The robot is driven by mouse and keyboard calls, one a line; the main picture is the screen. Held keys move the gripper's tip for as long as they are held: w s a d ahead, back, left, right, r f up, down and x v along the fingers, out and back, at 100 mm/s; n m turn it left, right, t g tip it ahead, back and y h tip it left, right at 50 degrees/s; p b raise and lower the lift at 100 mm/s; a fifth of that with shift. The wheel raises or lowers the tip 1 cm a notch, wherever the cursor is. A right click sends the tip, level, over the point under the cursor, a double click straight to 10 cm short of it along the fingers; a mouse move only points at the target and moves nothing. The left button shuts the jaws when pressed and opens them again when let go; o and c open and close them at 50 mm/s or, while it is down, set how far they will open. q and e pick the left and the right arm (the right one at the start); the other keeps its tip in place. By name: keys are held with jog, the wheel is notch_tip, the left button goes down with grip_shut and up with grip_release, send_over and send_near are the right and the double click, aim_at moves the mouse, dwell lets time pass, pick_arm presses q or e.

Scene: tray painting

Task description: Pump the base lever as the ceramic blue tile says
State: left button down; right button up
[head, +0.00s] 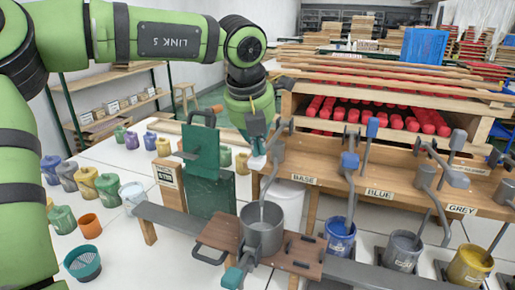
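My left gripper (257,150) hangs at the end of the green arm, just left of the grey base lever (276,148). Its fingers look small and partly overlap the lever, so I cannot tell whether it grips or touches it. The lever stands at the left end of the wooden pump bench, above the BASE label (303,179). A grey pot (262,232) stands on a brown board (221,233) in front of this station. I cannot make out a ceramic blue tile or any writing on one. My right gripper is not in view.
More levers stand to the right above the BLUE label (379,194) and GREY label (461,209). Blue (340,246), grey (402,258) and yellow (469,266) paint pails stand below. A dark green panel (210,193) stands left of the bench.

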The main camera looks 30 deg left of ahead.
aim_at(257, 163)
pick_arm(q)
notch_tip(257, 163, up, 7)
jog(key=p, duration=0.4)
jog(key=shift+p, duration=0.3)
notch_tip(257, 163, down, 12)
jog(key=b, duration=1)
jog(key=shift+r+b, duration=0.25)
jog(key=shift+b, duration=0.15)
notch_tip(257, 163, up, 12)
jog(key=p, duration=0.9)
jog(key=shift+f, duration=0.2)
dwell(0.3)
